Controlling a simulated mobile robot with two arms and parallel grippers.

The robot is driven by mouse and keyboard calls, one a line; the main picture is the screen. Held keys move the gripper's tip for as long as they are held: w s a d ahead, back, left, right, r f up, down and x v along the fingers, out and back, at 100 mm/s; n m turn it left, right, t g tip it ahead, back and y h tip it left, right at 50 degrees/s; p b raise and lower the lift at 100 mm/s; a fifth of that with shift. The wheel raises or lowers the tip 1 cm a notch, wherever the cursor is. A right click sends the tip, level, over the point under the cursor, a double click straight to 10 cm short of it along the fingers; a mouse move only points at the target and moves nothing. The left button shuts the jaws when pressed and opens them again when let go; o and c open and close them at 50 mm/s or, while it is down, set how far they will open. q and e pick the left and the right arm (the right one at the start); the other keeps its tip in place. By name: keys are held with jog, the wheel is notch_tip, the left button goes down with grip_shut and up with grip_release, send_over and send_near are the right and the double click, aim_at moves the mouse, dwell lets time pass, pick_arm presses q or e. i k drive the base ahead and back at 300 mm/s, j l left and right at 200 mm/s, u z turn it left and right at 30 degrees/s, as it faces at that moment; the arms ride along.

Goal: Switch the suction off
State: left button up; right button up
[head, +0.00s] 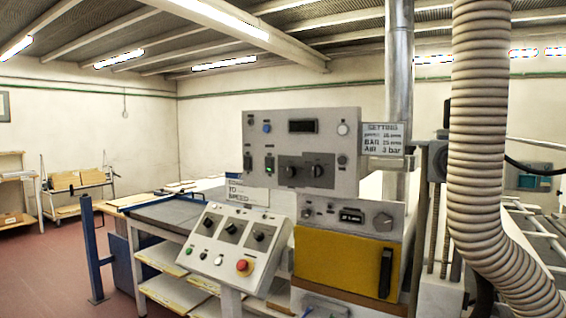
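No switch label for the suction is readable, so I cannot tell which control is its switch. Neither of my grippers shows.
A unit with a lit display (351,216) and a yellow door (338,262) with black handle stands below the panel. A ribbed hose (480,130) hangs at the right. A blue post (92,245) stands at the left. The red floor (50,280) is open there.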

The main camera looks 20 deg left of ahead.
aim_at(269, 165)
jog(key=i+j, duration=0.15)
jog(key=j, duration=0.25)
jog(key=i+j, duration=0.15)
jog(key=j, duration=0.3)
jog(key=i+j+z, duration=0.1)
jog(key=j, duration=0.3)
jog(key=i+j, duration=0.15)
jog(key=j, duration=0.3)
jog(key=i+j, duration=0.15)
jog(key=j, duration=0.25)
jog(key=i+j+z, duration=0.1)
jog(key=j, duration=0.35)
